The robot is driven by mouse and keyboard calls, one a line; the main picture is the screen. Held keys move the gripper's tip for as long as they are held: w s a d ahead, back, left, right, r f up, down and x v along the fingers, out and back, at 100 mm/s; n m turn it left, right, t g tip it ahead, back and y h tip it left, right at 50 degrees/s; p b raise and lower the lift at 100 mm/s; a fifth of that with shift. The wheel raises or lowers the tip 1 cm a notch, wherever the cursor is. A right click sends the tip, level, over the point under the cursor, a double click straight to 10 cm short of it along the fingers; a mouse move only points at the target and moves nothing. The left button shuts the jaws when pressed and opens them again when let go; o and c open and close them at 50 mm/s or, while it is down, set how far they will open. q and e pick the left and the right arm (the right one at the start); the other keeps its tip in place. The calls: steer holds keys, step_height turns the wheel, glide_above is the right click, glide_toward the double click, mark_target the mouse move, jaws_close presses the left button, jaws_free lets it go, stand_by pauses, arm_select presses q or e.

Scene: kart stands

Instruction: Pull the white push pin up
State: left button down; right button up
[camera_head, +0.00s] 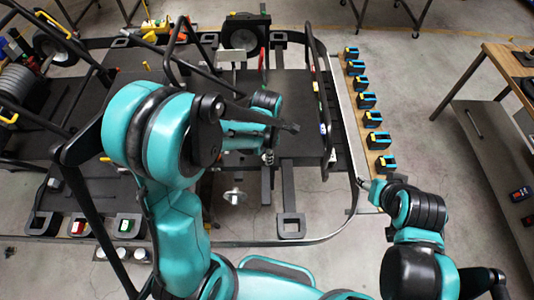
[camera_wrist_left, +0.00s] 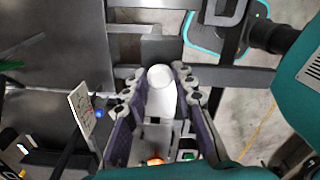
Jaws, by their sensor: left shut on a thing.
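The white push pin (camera_wrist_left: 161,98) shows in the left wrist view as a pale, round-ended cylinder. My left gripper (camera_wrist_left: 156,82) has one finger along each side of it and is shut on it. In the head view my left gripper (camera_head: 268,156) is small and partly hidden by my teal arm, over the middle of the kart frame; I cannot make out the pin there. My right gripper (camera_head: 368,184) is at the right, near the frame's edge and apart from the pin. Its fingers are too small to tell whether they are open.
The black kart stand (camera_head: 300,110) with rails and posts surrounds my left gripper. A white wheel-like part (camera_head: 235,195) is below it. Several blue-and-black items (camera_head: 366,100) line a strip at the right. A wooden-topped bench (camera_head: 505,62) stands farther right; floor between is clear.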

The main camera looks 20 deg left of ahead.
arm_select(q)
steer(key=shift+r, duration=0.45)
steer(key=c, duration=1.2)
jaws_free()
steer(key=shift+o, duration=0.2)
steer(key=shift+r, duration=0.1)
step_height(320, 180, up, 12)
steer(key=shift+s, duration=0.1)
